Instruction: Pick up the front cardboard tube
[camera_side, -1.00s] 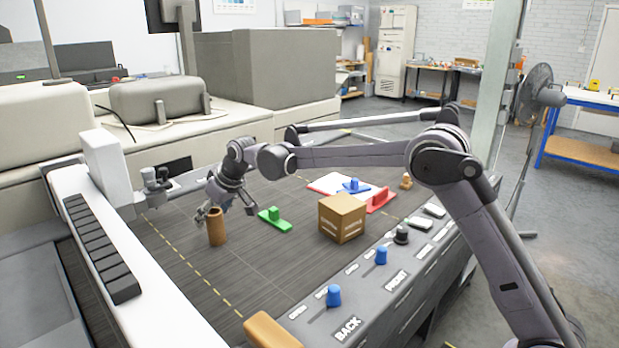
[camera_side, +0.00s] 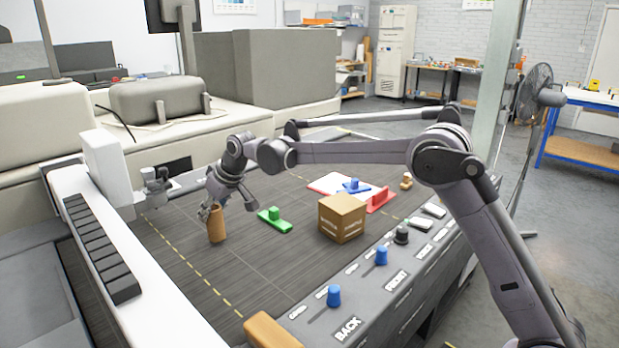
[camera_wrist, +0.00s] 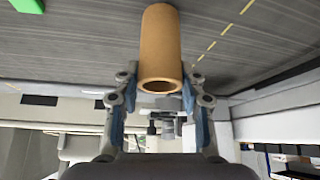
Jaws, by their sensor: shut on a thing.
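A brown cardboard tube (camera_side: 216,226) stands upright on the dark work surface at the left of the side view. In the wrist view the tube (camera_wrist: 161,45) shows its open, hollow end toward the camera. My gripper (camera_side: 212,211) is at the upper part of the tube, shut on it. In the wrist view its two fingers (camera_wrist: 159,97) lie on either side of the tube's near end. The tube's base appears to be on the surface; I cannot tell of any gap. No second tube shows clearly.
A green block with a knob (camera_side: 274,220) lies right of the tube. A cardboard box (camera_side: 342,218) stands further right, with red (camera_side: 380,199) and blue (camera_side: 353,186) pieces behind it. A white rail with black keys (camera_side: 103,250) borders the left. The surface in front is bare.

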